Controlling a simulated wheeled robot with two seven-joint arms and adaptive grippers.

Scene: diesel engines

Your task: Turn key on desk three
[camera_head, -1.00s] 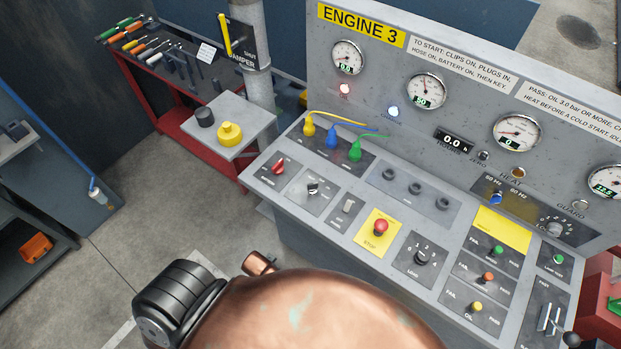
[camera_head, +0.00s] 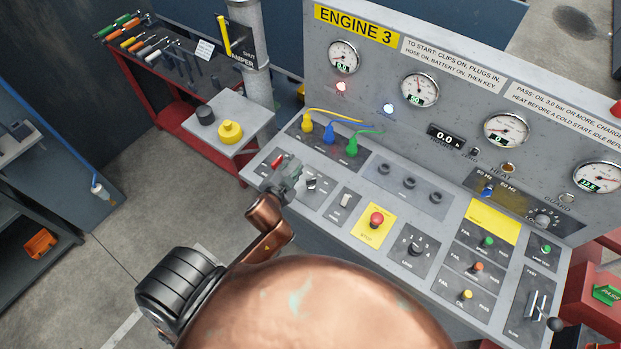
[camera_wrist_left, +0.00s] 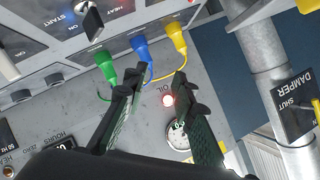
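Desk three is the sloped grey panel under the yellow ENGINE 3 sign (camera_head: 357,26). The key (camera_head: 312,184) is a small dark knob on its square plate near the desk's left end. In the left wrist view the key (camera_wrist_left: 92,20) is at the top, on the plate marked ON, HEAT and START. My left gripper (camera_head: 285,170) is above the desk's left end, just left of the key, and partly covers the red switch there. In the left wrist view its fingers (camera_wrist_left: 155,85) are spread with nothing between them. My right gripper is not in view.
Yellow, blue and green plugs (camera_head: 329,131) with cables stand behind the key. A red stop button (camera_head: 376,220) on yellow and a white toggle (camera_head: 345,200) are to its right. A pipe (camera_head: 252,80) rises behind the desk's left end, beside a side table (camera_head: 250,122).

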